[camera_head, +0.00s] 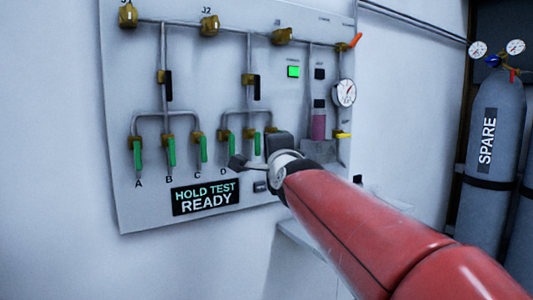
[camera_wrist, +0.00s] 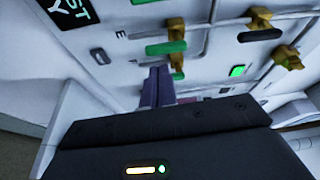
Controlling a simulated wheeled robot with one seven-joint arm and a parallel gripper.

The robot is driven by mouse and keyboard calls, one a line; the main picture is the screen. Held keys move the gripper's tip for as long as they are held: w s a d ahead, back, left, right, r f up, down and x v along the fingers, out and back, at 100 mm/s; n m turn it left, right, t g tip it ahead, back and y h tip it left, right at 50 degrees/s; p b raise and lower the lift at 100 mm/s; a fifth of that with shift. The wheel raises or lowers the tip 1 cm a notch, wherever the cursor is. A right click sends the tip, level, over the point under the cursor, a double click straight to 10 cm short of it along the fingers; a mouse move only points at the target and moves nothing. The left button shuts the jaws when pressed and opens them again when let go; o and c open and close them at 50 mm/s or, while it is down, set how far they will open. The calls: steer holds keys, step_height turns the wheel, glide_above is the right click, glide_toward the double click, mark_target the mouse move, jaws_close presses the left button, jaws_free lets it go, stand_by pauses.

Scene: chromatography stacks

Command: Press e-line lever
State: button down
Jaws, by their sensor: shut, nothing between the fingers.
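The E-line lever (camera_wrist: 165,47) is a green handle on a brass valve, with the letter E beside it in the wrist view. In the head view it shows as a green handle (camera_head: 257,143) just left of my gripper's dark body. My gripper (camera_wrist: 159,72) is shut and empty. Its fingertips point at the panel close to the E lever, toward the neighbouring valve (camera_wrist: 177,64). I cannot tell whether they touch anything. The neighbouring valve's handle is mostly hidden by my gripper.
Green levers A (camera_head: 138,154), B (camera_head: 171,152), C (camera_head: 203,149) and D (camera_head: 224,147) stand left on the panel (camera_head: 150,205). A sign (camera_head: 205,196) reads HOLD TEST READY. A green light (camera_head: 293,71) is lit. Grey gas cylinders (camera_head: 490,120) stand at the right.

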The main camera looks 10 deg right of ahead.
steer(key=s, duration=0.4)
steer(key=shift+f, duration=0.1)
steer(key=s+f+n+g, duration=0.6)
steer(key=s+f, duration=0.6)
steer(key=f, duration=0.4)
steer(key=s+f+n+g, duration=0.6)
steer(key=s+f+n, duration=0.5)
steer(key=f, duration=0.5)
steer(key=shift+s+a+f+g, duration=0.2)
steer(key=shift+s+f+g, duration=0.2)
steer(key=shift+s, duration=0.8)
steer(key=shift+w, duration=0.1)
